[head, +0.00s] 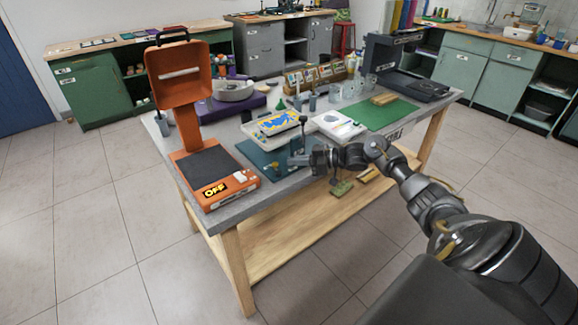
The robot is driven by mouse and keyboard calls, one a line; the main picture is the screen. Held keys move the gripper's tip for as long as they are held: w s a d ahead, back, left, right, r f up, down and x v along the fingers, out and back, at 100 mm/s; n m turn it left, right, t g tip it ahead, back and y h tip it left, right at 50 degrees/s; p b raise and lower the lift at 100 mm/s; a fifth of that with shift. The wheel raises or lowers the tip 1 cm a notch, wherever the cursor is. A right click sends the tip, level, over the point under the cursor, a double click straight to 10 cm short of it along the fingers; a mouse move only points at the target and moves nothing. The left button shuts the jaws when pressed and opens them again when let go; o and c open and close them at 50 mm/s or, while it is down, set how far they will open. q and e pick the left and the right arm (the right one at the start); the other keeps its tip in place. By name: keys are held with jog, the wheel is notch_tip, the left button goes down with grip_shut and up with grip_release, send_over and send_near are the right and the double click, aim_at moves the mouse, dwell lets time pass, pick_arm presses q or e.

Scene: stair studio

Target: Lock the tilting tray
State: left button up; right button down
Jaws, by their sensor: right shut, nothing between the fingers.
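The tilting tray (262,132), pale-rimmed with a blue and yellow surface, is near the middle of the table in the head view. It looks tilted above a teal base plate (254,154). A small brass-coloured knob (275,168) shows on the plate's near part. My right gripper (294,160) reaches in from the right over the plate's right side, beside the knob and in front of the tray. It is shut and empty. Whether it touches anything cannot be told. Its wrist hides part of the plate. My left gripper is not in view.
An orange device (190,105) marked OFF stands at left. A white box (338,125) and green mat (384,113) lie to the right of the tray. A purple case (222,107) and a rack of jars (316,76) stand behind. The tabletop is crowded.

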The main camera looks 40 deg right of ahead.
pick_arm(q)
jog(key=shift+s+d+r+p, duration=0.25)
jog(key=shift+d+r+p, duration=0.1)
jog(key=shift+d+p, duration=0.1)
pick_arm(e)
jog(key=w+d+v, duration=0.1)
jog(key=v, duration=1)
jog(key=shift+f, duration=0.1)
